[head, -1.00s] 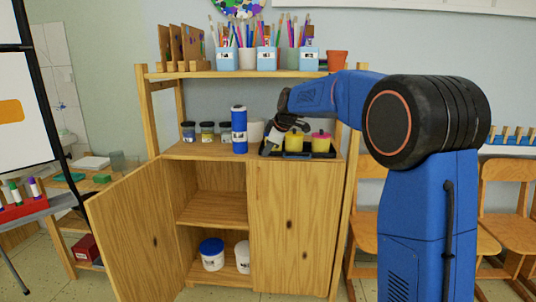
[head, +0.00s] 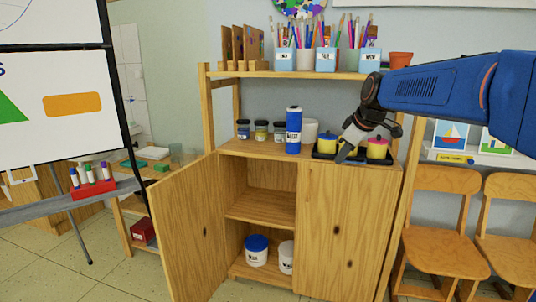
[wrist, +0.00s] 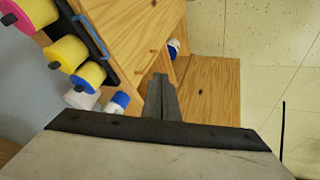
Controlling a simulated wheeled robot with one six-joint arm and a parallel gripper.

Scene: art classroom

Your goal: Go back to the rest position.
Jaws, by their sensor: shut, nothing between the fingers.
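My gripper (head: 347,151) shows in the head view in front of the wooden cabinet (head: 352,215), at about the height of its middle shelf. In the wrist view my gripper (wrist: 161,82) has its two fingers together with nothing between them. The black tray (head: 366,157) with yellow and pink lidded pots stands on the shelf close behind and beside the gripper, partly hidden by it. The pots also show at the left of the wrist view, apart from the fingers.
A blue bottle (head: 293,131) stands on the shelf. Chairs (head: 440,225) are at the right. An easel board (head: 60,85) stands at the left.

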